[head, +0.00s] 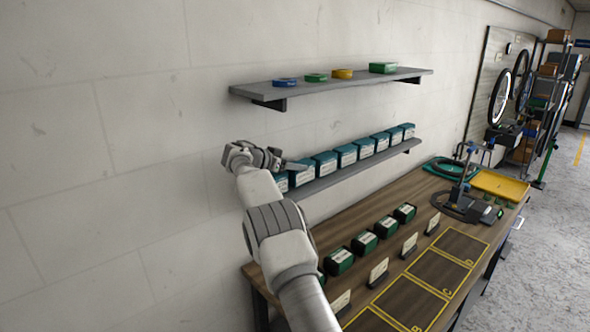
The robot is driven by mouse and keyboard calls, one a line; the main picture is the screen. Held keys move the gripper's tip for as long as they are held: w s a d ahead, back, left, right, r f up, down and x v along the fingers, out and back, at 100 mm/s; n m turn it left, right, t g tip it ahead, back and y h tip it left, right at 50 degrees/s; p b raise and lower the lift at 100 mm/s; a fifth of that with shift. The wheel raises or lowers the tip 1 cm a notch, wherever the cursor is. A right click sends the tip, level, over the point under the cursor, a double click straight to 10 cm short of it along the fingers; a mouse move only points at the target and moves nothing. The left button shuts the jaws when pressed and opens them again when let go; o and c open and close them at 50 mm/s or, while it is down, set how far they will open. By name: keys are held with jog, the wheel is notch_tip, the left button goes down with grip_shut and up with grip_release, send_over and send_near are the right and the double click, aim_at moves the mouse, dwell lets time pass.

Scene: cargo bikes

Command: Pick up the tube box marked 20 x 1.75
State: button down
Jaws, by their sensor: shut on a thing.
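A row of several teal tube boxes (346,156) with white labels stands on the lower wall shelf (350,172). The print is too small to read, so I cannot tell which is marked 20 x 1.75. My gripper (294,165) is at the near left end of this row, with a finger reaching right over the boxes. It is shut on a teal tube box (281,182) at that end, partly hidden by my arm. I cannot see clearly whether this box still touches the shelf.
Above, an upper shelf (330,83) holds blue, green and yellow items. Below, the wooden workbench (395,210) carries several dark green boxes (364,242), white cards (379,271), yellow-outlined areas (438,270), a grey stand (462,205) and a yellow tray (500,185). Floor is open at right.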

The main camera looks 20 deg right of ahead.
notch_tip(320, 180, up, 12)
jog(key=p, duration=0.6)
jog(key=s+d+b, duration=0.3)
jog(key=s+b, duration=0.6)
jog(key=b, duration=0.2)
jog(key=s+d+b, duration=0.4)
jog(key=s+b, duration=0.5)
jog(key=b, duration=0.1)
jog(key=shift+s+d+f+b, duration=0.15)
jog(key=shift+d+f+b, duration=0.1)
jog(key=shift+f+b, duration=0.2)
